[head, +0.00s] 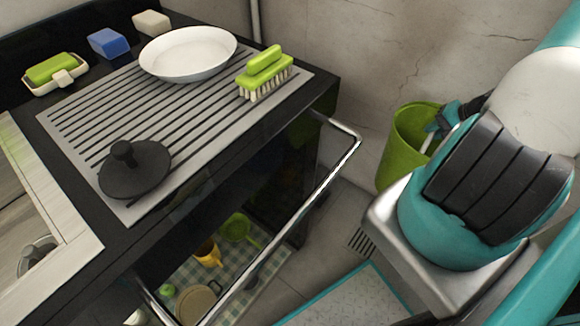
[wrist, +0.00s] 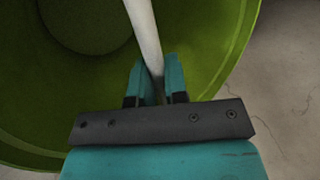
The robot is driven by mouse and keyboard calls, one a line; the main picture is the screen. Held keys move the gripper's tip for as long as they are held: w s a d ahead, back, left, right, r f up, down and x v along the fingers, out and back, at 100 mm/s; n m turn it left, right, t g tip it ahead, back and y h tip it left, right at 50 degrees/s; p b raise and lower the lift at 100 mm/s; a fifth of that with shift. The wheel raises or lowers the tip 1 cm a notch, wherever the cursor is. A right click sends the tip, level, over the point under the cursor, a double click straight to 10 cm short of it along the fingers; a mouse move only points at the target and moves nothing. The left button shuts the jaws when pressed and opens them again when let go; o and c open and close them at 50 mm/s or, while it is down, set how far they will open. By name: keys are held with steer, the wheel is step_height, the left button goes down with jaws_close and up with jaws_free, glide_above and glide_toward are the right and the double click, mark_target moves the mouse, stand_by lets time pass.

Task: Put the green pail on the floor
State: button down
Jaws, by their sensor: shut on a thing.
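The green pail (head: 398,152) is at the right of the head view, in front of the wall and beyond my arm, which hides its right side. My gripper (head: 437,125) is at its rim. In the wrist view I look down into the pail (wrist: 213,35), and its pale handle (wrist: 143,28) runs between the fingers of my gripper (wrist: 155,75). The fingers are shut on the handle. The pail's underside is hidden, so I cannot tell whether it touches the floor.
A black counter with a ribbed drainboard (head: 210,140) fills the left, holding a white plate (head: 188,54), a green brush (head: 265,73) and a black lid (head: 134,170). A metal rail (head: 305,215) runs along its front. Grey floor (head: 318,245) shows between counter and arm.

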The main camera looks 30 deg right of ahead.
step_height(320, 180, down, 11)
steer(key=b, duration=0.7)
stand_by(0.3)
step_height(320, 180, down, 11)
steer(key=b, duration=0.7)
steer(key=shift+b, duration=0.4)
step_height(320, 180, down, 11)
steer(key=b, duration=0.7)
steer(key=shift+f+b, duration=0.15)
steer(key=shift+b, duration=0.25)
steer(key=shift+f+b, duration=1.35)
steer(key=shift+f, duration=0.6)
steer(key=c, duration=1.1)
jaws_free()
